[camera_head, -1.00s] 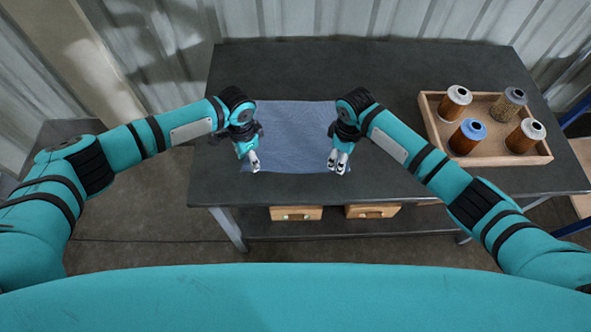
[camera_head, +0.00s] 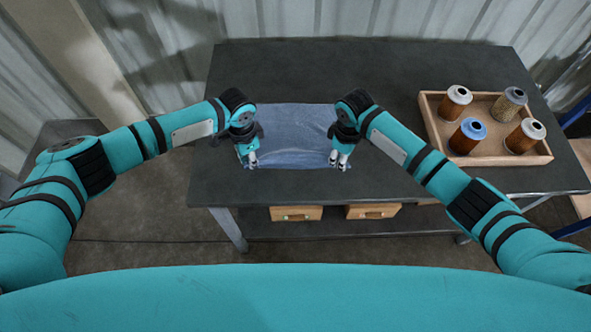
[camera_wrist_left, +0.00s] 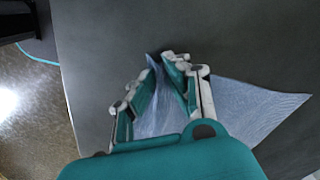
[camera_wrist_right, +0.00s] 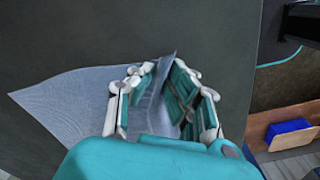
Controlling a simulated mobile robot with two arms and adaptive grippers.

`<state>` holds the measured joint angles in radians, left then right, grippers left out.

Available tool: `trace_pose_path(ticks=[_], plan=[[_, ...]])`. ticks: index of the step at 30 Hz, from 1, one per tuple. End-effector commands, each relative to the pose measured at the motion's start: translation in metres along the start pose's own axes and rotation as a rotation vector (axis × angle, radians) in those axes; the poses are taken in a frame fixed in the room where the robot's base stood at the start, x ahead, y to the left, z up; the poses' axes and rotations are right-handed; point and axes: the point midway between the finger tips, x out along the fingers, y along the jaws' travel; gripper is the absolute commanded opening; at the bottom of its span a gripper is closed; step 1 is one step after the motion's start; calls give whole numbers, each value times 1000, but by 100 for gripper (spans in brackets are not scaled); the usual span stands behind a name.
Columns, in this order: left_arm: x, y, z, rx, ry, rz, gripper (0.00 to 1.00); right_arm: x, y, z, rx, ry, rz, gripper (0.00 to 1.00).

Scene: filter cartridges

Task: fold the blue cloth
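The blue cloth (camera_head: 292,140) lies on the dark table between my two grippers, with its surface puckered and its near edge drawn up. My left gripper (camera_head: 249,161) is at the cloth's near left corner. In the left wrist view the cloth (camera_wrist_left: 255,108) runs up between the fingers (camera_wrist_left: 163,66), which pinch it with a tip sticking out. My right gripper (camera_head: 339,161) is at the near right corner. In the right wrist view its fingers (camera_wrist_right: 163,72) pinch the cloth (camera_wrist_right: 75,98) the same way. The pinched parts are partly hidden by the fingers.
A wooden tray (camera_head: 433,128) with several filter cartridges stands on the right of the table (camera_head: 300,70). Wooden boxes (camera_head: 297,213) sit on the shelf below. The table is clear behind the cloth and between it and the tray.

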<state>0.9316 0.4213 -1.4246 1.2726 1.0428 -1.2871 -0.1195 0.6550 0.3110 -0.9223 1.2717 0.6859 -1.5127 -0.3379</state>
Motion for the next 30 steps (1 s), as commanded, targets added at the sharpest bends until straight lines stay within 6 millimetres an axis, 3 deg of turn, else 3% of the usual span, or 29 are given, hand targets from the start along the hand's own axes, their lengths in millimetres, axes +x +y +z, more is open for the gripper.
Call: trace_pose_path(ticks=[5,30], plan=[[3,0,2,0,-4,0,0,4,-1,2,1,-6,-1,0],[-1,0,3,-2,-8,-1,0,0,0,5,3,-12,-2,0]])
